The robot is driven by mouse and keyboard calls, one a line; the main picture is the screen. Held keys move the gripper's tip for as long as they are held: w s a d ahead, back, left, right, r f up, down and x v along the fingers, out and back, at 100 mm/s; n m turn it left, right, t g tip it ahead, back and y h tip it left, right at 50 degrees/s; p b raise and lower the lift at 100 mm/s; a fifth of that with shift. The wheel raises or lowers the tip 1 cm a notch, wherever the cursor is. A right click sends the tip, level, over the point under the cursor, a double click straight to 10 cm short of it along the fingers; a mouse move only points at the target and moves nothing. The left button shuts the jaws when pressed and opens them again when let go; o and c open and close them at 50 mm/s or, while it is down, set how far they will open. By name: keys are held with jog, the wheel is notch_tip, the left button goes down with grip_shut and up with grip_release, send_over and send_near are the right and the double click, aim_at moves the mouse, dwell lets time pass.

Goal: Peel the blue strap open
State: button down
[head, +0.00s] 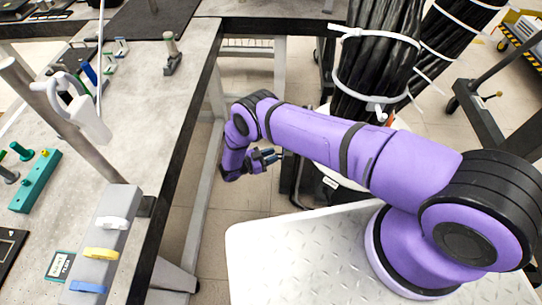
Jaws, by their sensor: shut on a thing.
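The blue strap (88,287) lies across the near end of a long grey block (112,217) on the left workbench, close to the bottom of the head view. A yellow strap (101,253) and a white strap (113,223) cross the same block farther up. My gripper (268,158) is off the bench, over the floor gap to the right of it, well away from the blue strap. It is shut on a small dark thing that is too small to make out. The blue strap lies flat against the block.
A grey post (75,130) with a white handheld tool (85,113) rises behind the block. A green block (35,180) with pegs lies to the left. Thick black cable bundles (375,65) stand beyond my arm. The bench top (150,110) right of the post is mostly clear.

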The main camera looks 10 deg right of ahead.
jog(key=shift+w+d+r, duration=0.2)
jog(key=shift+w+d, duration=0.1)
jog(key=shift+w, duration=0.45)
jog(key=c, duration=1.3)
grip_release()
jog(key=shift+o, duration=1)
jog(key=shift+d, duration=0.1)
jog(key=shift+c, duration=0.5)
jog(key=v, duration=1.1)
jog(key=shift+s+f, duration=0.25)
